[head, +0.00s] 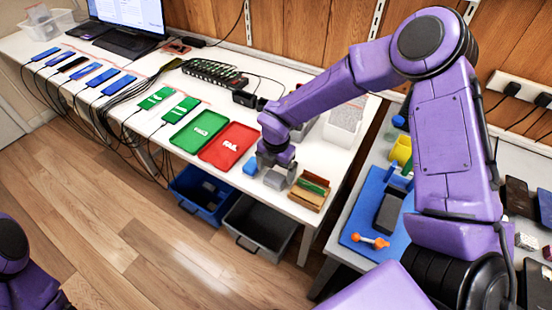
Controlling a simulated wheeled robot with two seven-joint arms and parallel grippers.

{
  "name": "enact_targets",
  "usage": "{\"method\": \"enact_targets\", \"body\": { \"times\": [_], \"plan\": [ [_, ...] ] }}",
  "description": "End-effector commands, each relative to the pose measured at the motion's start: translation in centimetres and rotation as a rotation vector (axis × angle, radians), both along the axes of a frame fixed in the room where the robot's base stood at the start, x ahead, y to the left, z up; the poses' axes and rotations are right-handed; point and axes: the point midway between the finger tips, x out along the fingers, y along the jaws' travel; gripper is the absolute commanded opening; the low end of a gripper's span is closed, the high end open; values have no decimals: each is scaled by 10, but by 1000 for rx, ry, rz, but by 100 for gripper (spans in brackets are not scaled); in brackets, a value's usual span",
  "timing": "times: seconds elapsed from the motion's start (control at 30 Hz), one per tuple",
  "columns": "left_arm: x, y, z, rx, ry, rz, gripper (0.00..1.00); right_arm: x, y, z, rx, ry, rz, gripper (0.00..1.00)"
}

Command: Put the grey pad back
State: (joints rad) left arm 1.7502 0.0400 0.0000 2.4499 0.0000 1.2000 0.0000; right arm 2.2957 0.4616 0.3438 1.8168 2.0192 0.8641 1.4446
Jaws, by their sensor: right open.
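A small grey block, which looks like the grey pad (275,180), is on the white table near its front edge. It is just below my right gripper (273,164), which reaches down from above and is open. The fingertips are small and partly merge with the grey block, so I cannot tell whether they touch it. A small blue pad (250,167) lies just left of it. My left gripper is out of view; only a purple part of that arm shows at the lower left.
A brown box (307,194) with a green item stands right of the grey block. Green (199,131) and red (229,146) trays lie to the left. Blue (201,194) and dark (259,226) bins sit below the table. A blue mat (367,222) lies on the right bench.

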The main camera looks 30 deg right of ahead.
Motion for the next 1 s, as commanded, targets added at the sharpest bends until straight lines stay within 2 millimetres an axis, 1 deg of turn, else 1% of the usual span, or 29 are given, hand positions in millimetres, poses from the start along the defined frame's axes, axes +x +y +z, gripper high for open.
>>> {"method": "enact_targets", "body": {
  "times": [0.03,0.1,0.2,0.3,0.4,0.53,0.93,1.0],
  "plan": [
    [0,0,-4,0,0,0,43,2,0,12,3,-7,-1,95],
    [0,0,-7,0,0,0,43,1,0,31,3,-7,-1,95],
    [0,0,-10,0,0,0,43,1,0,56,2,-6,-1,95],
    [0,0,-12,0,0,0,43,0,0,75,1,-4,0,95],
    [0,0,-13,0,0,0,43,0,0,87,0,-2,0,95],
    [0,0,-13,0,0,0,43,-1,-1,92,0,0,0,95],
    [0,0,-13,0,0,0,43,-1,0,92,0,0,0,95],
    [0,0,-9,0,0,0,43,0,0,96,0,0,0,95]
  ]
}}
